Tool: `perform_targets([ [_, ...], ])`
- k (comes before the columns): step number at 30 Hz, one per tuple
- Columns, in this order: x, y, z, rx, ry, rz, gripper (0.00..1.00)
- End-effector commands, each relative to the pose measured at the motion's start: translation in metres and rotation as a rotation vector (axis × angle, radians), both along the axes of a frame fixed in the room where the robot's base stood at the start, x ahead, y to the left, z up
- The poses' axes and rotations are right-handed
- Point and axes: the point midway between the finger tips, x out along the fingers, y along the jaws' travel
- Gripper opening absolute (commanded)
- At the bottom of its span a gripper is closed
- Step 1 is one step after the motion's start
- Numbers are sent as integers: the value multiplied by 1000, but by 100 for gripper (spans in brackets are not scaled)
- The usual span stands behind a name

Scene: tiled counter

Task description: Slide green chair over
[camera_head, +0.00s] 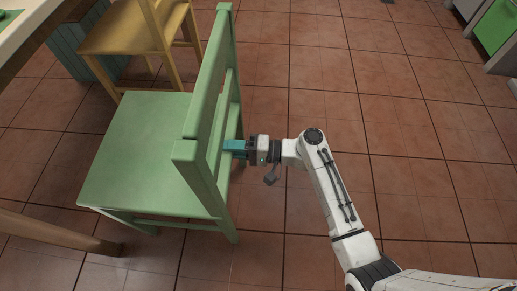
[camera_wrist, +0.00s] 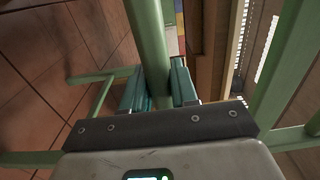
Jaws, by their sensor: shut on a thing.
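The green chair (camera_head: 148,135) stands upright on the tiled floor in the left half of the head view, its backrest toward my arm. My gripper (camera_head: 235,147) reaches in from the right at the backrest, with its teal fingers at the chair's back. In the wrist view my gripper (camera_wrist: 158,85) has one teal finger on each side of a green bar of the chair (camera_wrist: 150,40). It is shut on that bar. The fingertips are partly hidden behind the backrest in the head view.
A yellow wooden chair (camera_head: 130,35) stands behind the green chair, near a table edge (camera_head: 35,30) at the upper left. A brown wooden piece (camera_head: 60,232) lies at the lower left. Green-fronted cabinets (camera_head: 495,28) stand at the upper right. The tiled floor (camera_head: 410,130) on the right is clear.

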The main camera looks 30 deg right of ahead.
Motion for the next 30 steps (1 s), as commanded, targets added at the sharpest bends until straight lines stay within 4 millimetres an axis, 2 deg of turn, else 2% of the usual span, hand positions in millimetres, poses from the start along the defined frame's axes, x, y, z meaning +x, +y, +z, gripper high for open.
perform_targets([
  [1,-5,7,-7,-5,16,16,0],
  [10,-5,7,-5,-4,16,18,0],
  [11,-5,7,-5,-4,16,18,30],
  [18,-3,4,-1,-2,10,11,51],
  [30,-2,1,1,-1,6,5,51],
])
